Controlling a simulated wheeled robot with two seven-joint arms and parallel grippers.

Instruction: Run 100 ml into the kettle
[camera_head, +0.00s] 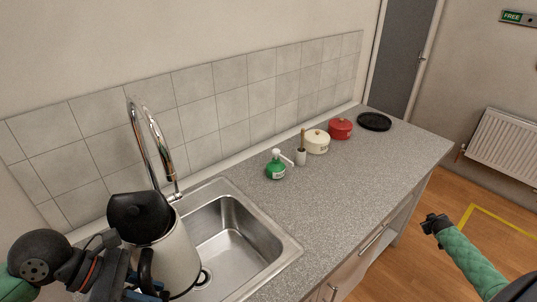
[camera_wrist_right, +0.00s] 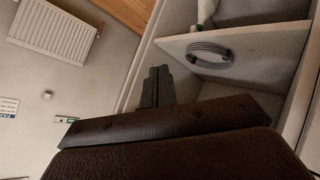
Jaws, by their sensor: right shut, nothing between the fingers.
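The kettle (camera_head: 176,262) has a pale body, a black lid (camera_head: 139,216) and a black handle (camera_head: 147,267). It is at the left end of the steel sink (camera_head: 236,231), in front of the chrome tap (camera_head: 145,150). The lid appears raised. My left gripper (camera_head: 146,290) is at the handle and appears shut on it; its fingertips are partly hidden. No water stream is visible, and the kettle's inside is hidden. My right gripper (camera_head: 436,224) is shut and empty, off the counter's right side; its fingers also show in the right wrist view (camera_wrist_right: 157,88).
On the counter (camera_head: 336,190) stand a green pump bottle (camera_head: 276,169), a utensil pot (camera_head: 301,157), a cream pot (camera_head: 317,143), a red pot (camera_head: 340,129) and a black plate (camera_head: 374,121). The right wrist view shows a shelf (camera_wrist_right: 255,45) with a grey coil (camera_wrist_right: 209,53).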

